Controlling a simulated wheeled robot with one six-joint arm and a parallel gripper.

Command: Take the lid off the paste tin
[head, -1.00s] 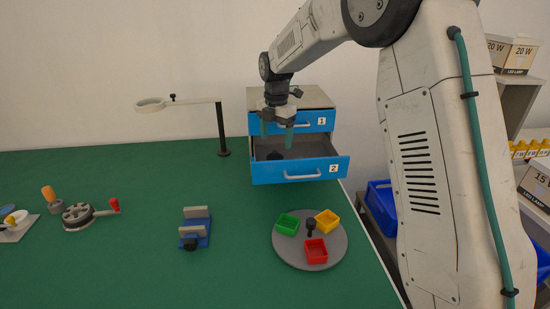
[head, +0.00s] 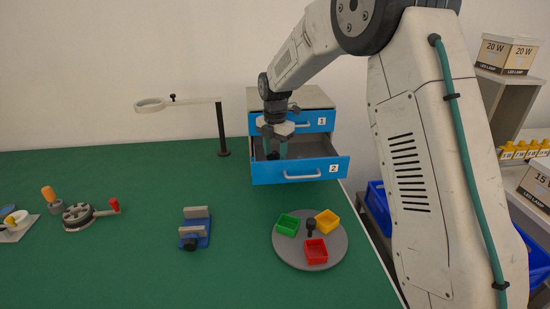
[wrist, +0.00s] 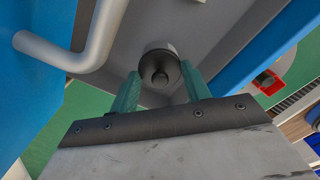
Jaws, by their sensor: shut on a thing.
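The paste tin (head: 271,155) is a small dark round thing inside the open drawer marked 2 (head: 301,172), mostly hidden by my fingers in the head view. In the wrist view its grey round lid (wrist: 152,53) with a dark knob in the middle lies between the green fingers. My gripper (head: 274,149) is down in the drawer and shut on the lid; the fingers also show in the wrist view (wrist: 160,80). I cannot tell whether the lid still sits on the tin's body, which is hidden below.
Drawer 1 (head: 320,122) is closed just above the open drawer, close to my gripper. A lamp-like stand (head: 222,130) rises left of the cabinet. A round grey tray (head: 290,258) with green, yellow and red bins lies in front.

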